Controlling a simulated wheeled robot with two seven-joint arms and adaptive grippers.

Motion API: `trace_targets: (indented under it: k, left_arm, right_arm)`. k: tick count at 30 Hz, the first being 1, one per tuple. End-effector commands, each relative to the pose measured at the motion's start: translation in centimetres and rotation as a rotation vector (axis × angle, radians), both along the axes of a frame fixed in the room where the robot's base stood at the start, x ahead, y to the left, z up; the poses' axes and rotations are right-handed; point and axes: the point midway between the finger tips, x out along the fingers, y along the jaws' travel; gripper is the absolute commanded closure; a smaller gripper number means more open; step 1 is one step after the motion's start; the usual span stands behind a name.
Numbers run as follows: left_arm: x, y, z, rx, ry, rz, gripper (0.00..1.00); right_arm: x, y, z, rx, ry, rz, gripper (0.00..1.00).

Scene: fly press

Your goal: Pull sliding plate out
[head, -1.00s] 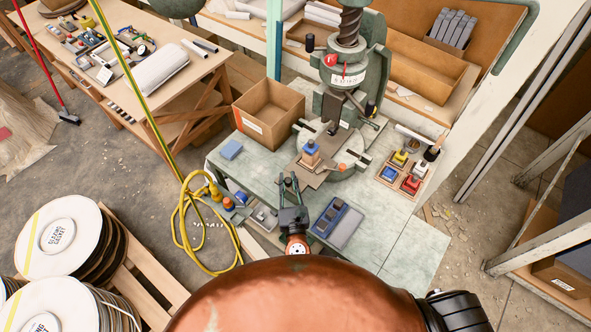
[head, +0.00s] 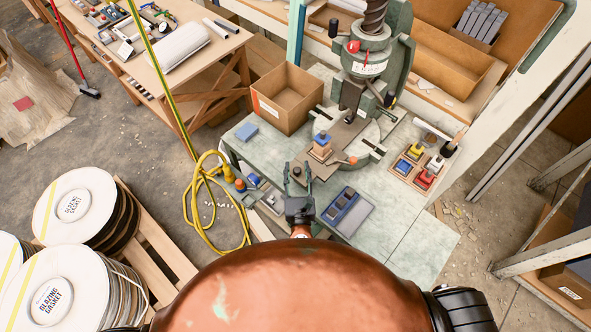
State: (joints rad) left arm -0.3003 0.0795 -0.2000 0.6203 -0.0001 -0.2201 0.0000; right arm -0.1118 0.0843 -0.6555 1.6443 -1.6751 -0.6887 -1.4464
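The fly press (head: 396,62) stands at the back of the green bench, its screw and ram above a round bed. The sliding plate (head: 343,138), flat and brownish grey, lies on the bed under the ram. A wooden block with a blue top (head: 321,146) sits on its near end. An orange-red knob (head: 352,160) is at the right of the plate's near end. My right gripper (head: 298,169) is open, near and left of the plate, apart from it. A small dark thing shows between its fingers; I cannot tell what it is. My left gripper is out of view.
A cardboard box (head: 284,103) stands left of the press. A blue-grey tray (head: 346,212) lies right of my gripper, and a tray of coloured blocks (head: 417,168) farther right. A yellow hose (head: 205,190) hangs at the bench's left. The bench's front right is clear.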

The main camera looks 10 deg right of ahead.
Motion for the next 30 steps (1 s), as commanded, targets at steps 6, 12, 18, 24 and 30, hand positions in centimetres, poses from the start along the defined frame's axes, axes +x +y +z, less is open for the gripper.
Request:
trace_targets:
  k: [6,12,18,24,30]
  left_arm:
    - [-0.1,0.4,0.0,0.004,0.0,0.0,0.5]
    - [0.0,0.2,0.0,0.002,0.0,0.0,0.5]
    - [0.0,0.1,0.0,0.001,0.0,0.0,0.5]
    - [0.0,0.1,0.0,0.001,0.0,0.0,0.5]
    - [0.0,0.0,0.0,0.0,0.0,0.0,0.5]
  right_arm:
    - [-0.2,0.0,0.0,0.0,0.0,0.0,0.63]
    - [-2.6,0.1,-0.1,-0.001,0.002,0.001,0.63]
    - [-6.9,0.3,-0.1,-0.001,0.003,0.001,0.63]
    - [-10.3,0.6,-0.1,-0.002,0.002,0.0,0.63]
    - [-11.9,0.7,0.0,0.0,0.0,0.0,0.63]
